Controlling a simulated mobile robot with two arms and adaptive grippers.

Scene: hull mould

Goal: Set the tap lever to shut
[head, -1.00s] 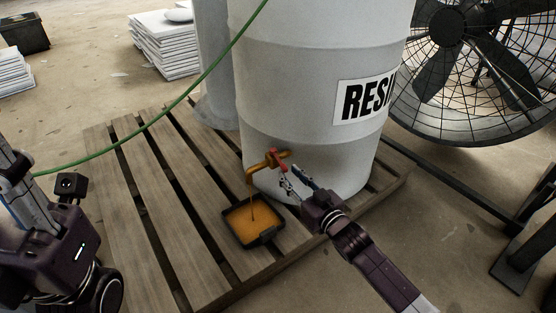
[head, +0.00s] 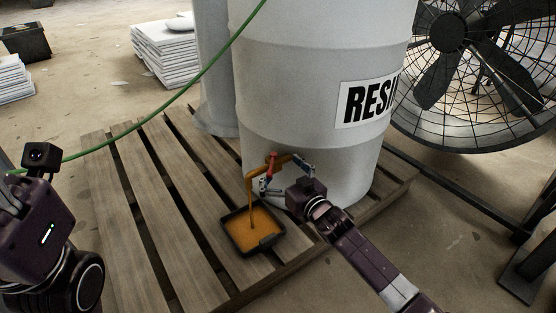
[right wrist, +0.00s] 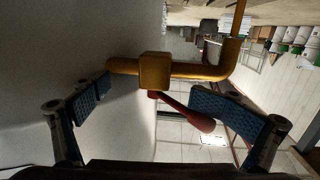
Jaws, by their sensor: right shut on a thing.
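The orange tap (head: 285,160) sticks out low on the white resin drum (head: 300,100). In the right wrist view the lever (right wrist: 182,110) slants away from the tap's square body (right wrist: 155,71). Amber resin (head: 251,200) runs from the spout into a black tray (head: 278,238). My right gripper (head: 284,175) is at the tap, shut on the lever. Its blue pads (right wrist: 160,105) stand on either side of it, the right pad nearer.
The drum and tray stand on a wooden pallet (head: 150,220). A large fan (head: 470,60) stands at the right. A green hose (head: 170,105) crosses in front at the left. Stacked white sheets (head: 170,55) lie behind.

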